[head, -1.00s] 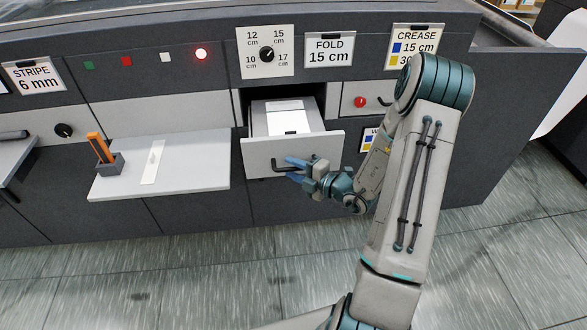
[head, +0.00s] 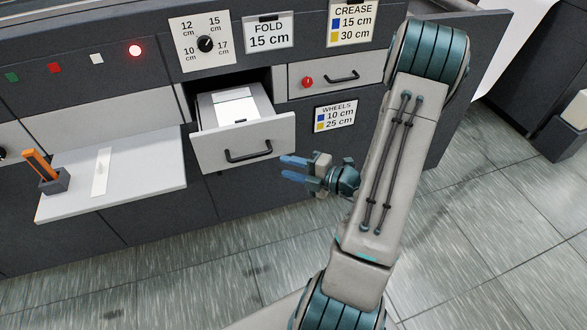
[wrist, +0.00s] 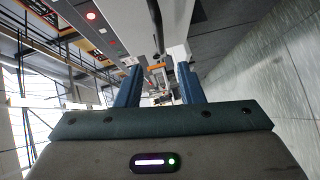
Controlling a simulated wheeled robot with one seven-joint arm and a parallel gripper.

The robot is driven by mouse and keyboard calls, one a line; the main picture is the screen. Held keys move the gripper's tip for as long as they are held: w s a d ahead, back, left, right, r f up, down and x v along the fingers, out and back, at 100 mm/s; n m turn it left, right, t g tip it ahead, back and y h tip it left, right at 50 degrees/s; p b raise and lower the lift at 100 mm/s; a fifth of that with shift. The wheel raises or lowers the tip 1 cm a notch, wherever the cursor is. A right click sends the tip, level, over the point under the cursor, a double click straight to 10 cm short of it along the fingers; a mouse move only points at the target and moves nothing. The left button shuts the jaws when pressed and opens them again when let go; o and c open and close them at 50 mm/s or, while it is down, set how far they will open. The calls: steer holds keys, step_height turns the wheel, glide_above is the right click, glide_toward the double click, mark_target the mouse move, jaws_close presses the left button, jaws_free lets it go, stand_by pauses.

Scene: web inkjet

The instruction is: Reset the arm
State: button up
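My gripper (head: 292,170) is in the middle of the head view, to the lower right of the open drawer's black handle (head: 248,153). Its two blue fingers are apart with nothing between them, and it is clear of the handle. In the wrist view my gripper (wrist: 158,75) also shows its blue fingers spread, with part of the machine front beyond them.
The open drawer (head: 220,150) juts out below the dial (head: 205,44) and holds white material. A white shelf (head: 150,178) at left carries an orange-handled tool (head: 40,165) and a white strip (head: 101,172). A closed drawer (head: 368,74) lies behind my arm. Tiled floor is free in front.

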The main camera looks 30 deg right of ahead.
steer(key=shift+s+d, duration=0.2)
steer(key=shift+s, duration=0.1)
stand_by(0.4)
steer(key=s+a+r+n+g, duration=0.25)
steer(key=a+n+g, duration=0.2)
steer(key=n, duration=0.35)
steer(key=s+a+r+n+g+y, duration=0.1)
steer(key=s+a+r+n+g, duration=0.15)
steer(key=a+n+g, duration=0.4)
steer(key=s+a+r+n+g, duration=0.1)
steer(key=s+a+r+n, duration=0.15)
steer(key=n, duration=0.65)
steer(key=s+d+r+n+t+h, duration=0.1)
steer(key=s+r+n+h, duration=0.2)
steer(key=n, duration=0.9)
steer(key=s+r+n+h, duration=0.3)
steer(key=n+h, duration=0.4)
steer(key=n, duration=0.6)
steer(key=shift+d+r+t+h, duration=0.3)
steer(key=shift+d+r+t, duration=0.1)
steer(key=shift+r, duration=0.25)
